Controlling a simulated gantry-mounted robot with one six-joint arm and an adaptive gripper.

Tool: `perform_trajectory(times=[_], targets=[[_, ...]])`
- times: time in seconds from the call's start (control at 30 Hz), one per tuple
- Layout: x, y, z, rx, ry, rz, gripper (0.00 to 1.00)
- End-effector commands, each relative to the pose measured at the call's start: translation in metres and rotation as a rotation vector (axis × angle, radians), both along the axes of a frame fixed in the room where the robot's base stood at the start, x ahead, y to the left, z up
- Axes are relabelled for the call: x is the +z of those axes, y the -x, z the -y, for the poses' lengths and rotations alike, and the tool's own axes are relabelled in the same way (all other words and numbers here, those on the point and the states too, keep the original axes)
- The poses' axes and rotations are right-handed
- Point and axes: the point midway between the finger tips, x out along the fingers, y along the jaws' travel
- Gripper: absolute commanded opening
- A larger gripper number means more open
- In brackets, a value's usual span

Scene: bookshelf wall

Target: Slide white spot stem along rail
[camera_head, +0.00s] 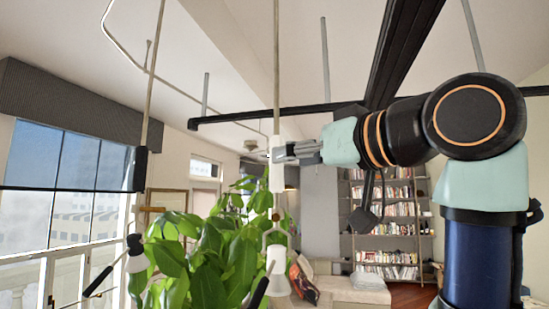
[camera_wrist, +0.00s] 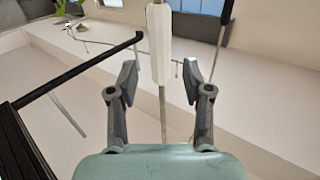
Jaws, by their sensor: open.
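The white spot's stem (camera_head: 277,60) hangs from above, with a white block (camera_head: 277,180) on it and a white lamp head (camera_head: 277,272) lower down. In the wrist view the white block (camera_wrist: 159,45) and thin grey stem (camera_wrist: 163,115) pass between my fingers. My gripper (camera_head: 278,152) reaches in from the right at the block's upper end. In the wrist view my gripper (camera_wrist: 160,78) is open, with a gap on both sides of the stem. A dark horizontal rail (camera_head: 265,113) crosses behind the stem; where the stem is fixed above is out of view.
Another spot with a black block (camera_head: 140,170) hangs at left. A leafy plant (camera_head: 210,255) stands below and behind the white block. Dark beams (camera_head: 400,45) run overhead, and bookshelves (camera_head: 385,225) stand far back.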

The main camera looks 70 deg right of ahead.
Motion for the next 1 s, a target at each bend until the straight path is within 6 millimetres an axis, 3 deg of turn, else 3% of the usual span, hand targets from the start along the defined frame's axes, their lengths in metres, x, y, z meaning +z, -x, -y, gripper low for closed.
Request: perform_trajectory(times=[0.1,0.3,0.6,0.9,1.0], targets=[[0.004,-0.022,0.011,0.004,-0.005,-0.002,0.50],[0.002,-0.045,0.024,0.001,-0.003,-0.001,0.50],[0.000,-0.048,0.026,0.000,0.000,-0.001,0.50],[0.000,-0.048,0.026,0.000,0.000,0.000,0.00],[0.000,-0.048,0.026,0.000,0.000,0.000,0.00]])
